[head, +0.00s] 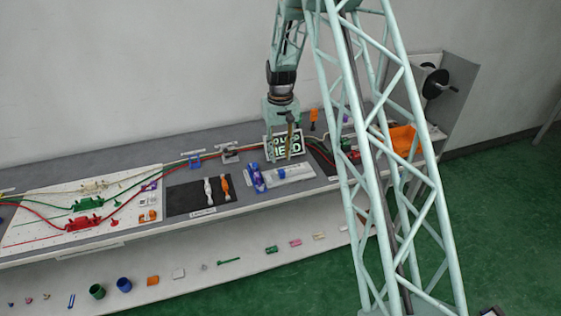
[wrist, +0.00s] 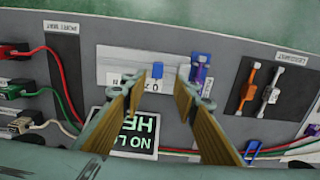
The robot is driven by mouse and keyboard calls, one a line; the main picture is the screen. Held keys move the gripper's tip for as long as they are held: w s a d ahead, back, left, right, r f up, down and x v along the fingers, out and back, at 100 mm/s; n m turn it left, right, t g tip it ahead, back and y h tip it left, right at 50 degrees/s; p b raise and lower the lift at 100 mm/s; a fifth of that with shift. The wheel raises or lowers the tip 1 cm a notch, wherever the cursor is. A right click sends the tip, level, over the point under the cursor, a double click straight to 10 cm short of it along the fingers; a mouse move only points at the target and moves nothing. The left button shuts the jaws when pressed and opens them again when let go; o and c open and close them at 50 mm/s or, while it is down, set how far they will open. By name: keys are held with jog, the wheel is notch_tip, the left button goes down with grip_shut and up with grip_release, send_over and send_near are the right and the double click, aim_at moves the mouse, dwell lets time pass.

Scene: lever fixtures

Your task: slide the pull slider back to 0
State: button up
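The pull slider shows in the wrist view as a blue block (wrist: 156,71) on a pale plate (wrist: 118,65). It sits towards the plate's right end, beside printed digits that are partly hidden by a finger. The blue block shows between and beyond the fingertips, with no visible contact. In the head view my gripper (head: 289,138) hangs above the bench.
A blue and purple fixture (wrist: 199,72) stands close beside the plate. A dark sign (wrist: 132,132) lies behind the left finger. A black panel (wrist: 262,90) holds an orange and a white lever. Red and green cables run along the bench.

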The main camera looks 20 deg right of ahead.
jog(key=shift+r, duration=1.25)
jog(key=s+a+r+t, duration=0.1)
jog(key=s+a+r, duration=0.3)
jog(key=s+r, duration=0.4)
jog(key=s+a+r+b, duration=0.1)
jog(key=s+a+r, duration=0.2)
jog(key=s+r, duration=0.5)
jog(key=s+a+r+t, duration=0.1)
jog(key=s+a+r, duration=0.35)
jog(key=r, duration=0.75)
jog(key=s+a+r, duration=0.1)
jog(key=s+a, duration=0.1)
jog(key=s, duration=0.9)
jog(key=s+a+r+t+b, duration=0.1)
jog(key=s+a+r, duration=0.1)
jog(key=s, duration=0.9)
jog(key=s+a+r+n+t+b, duration=0.1)
jog(key=s+a, duration=0.1)
jog(key=s, duration=1)
jog(key=shift+r, duration=0.35)
